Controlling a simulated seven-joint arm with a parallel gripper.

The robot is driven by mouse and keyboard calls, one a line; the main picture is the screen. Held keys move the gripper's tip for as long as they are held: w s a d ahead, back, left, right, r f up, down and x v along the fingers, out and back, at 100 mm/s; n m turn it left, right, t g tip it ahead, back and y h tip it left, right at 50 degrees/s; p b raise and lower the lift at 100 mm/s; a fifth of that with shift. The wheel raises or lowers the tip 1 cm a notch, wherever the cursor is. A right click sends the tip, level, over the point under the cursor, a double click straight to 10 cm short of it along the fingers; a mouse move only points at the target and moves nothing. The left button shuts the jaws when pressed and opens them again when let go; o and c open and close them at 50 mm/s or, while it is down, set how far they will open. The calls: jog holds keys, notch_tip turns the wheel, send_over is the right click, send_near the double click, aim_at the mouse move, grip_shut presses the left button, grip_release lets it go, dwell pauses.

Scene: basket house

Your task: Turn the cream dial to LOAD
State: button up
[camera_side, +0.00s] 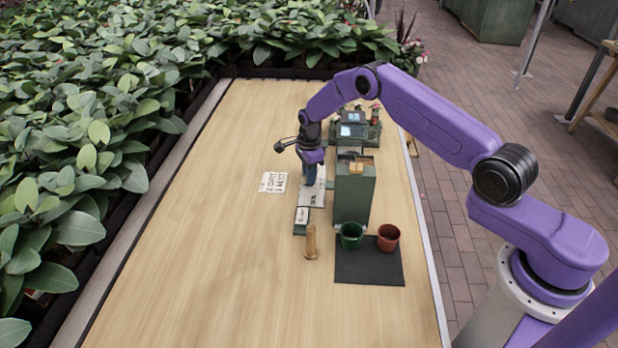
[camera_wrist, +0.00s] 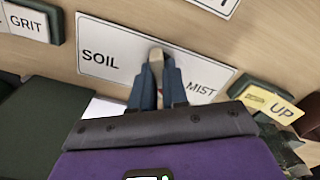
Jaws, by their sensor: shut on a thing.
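My gripper (camera_side: 312,184) points down over the white label plates beside the green cabinet. In the wrist view my gripper (camera_wrist: 158,78) is shut on a narrow, pale tan knob (camera_wrist: 156,57). The knob stands on a white plate (camera_wrist: 123,50) between the words SOIL and MIST. The fingers hide its lower part, and I cannot tell whether this knob is the cream dial. The word LOAD cannot be read in either view.
A GRIT plate (camera_wrist: 27,23) and a yellow UP plate (camera_wrist: 270,104) flank the plate. The green cabinet (camera_side: 353,197) stands close right of my gripper. A wooden peg (camera_side: 311,243), green pot (camera_side: 351,236) and terracotta pot (camera_side: 388,238) stand nearer. The table's left is clear.

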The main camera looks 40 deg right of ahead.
jog(key=shift+f, duration=0.15)
jog(key=m, duration=0.6)
jog(key=shift+s, duration=0.1)
jog(key=o, duration=1.4)
jog(key=shift+o, duration=0.2)
jog(key=shift+r, duration=3.6)
